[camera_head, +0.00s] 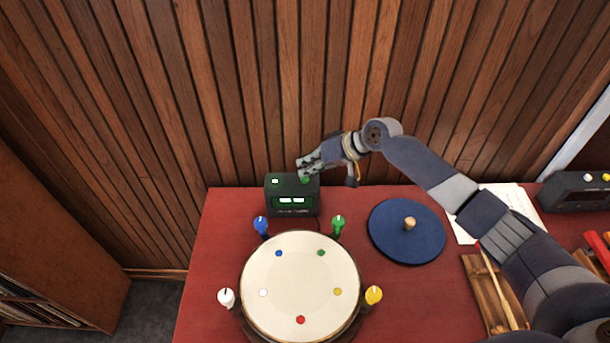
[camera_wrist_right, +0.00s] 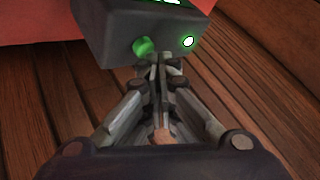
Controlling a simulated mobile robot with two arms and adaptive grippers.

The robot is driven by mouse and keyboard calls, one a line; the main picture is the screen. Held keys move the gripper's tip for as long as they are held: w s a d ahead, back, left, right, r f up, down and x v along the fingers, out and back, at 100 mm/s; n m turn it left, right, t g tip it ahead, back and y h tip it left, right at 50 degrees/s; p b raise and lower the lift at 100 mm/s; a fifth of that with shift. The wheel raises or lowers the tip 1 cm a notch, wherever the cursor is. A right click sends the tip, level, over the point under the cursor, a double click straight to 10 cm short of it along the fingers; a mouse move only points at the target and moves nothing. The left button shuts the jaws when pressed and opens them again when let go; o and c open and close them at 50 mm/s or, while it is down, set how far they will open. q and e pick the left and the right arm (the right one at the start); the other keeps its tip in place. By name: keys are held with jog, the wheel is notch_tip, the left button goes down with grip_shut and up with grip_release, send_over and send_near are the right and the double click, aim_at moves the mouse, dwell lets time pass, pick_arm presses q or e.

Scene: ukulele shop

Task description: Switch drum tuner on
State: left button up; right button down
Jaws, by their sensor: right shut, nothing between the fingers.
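The drum tuner is a dark box (camera_head: 292,208) at the back of the red table, with a lit green display (camera_head: 291,200) on its front. Its top has a green button (camera_head: 305,180) and a small bright light (camera_head: 275,181). My right gripper (camera_head: 303,170) is shut and empty, its tips right by the green button. In the right wrist view the tuner (camera_wrist_right: 112,38) shows the green button (camera_wrist_right: 144,47) just beyond the shut fingertips (camera_wrist_right: 158,62) and the lit light (camera_wrist_right: 188,41). I cannot tell whether the tips touch the button. My left gripper is not in view.
A cream drum (camera_head: 299,283) with coloured dots and coloured pegs stands in front of the tuner. A blue disc (camera_head: 407,231) with a knob lies to its right. Another dark box (camera_head: 576,191) stands at the far right. A wooden wall (camera_head: 240,90) rises close behind the table.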

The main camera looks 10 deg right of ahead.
notch_tip(320, 180, up, 6)
jog(key=p, duration=0.6)
dwell(0.5)
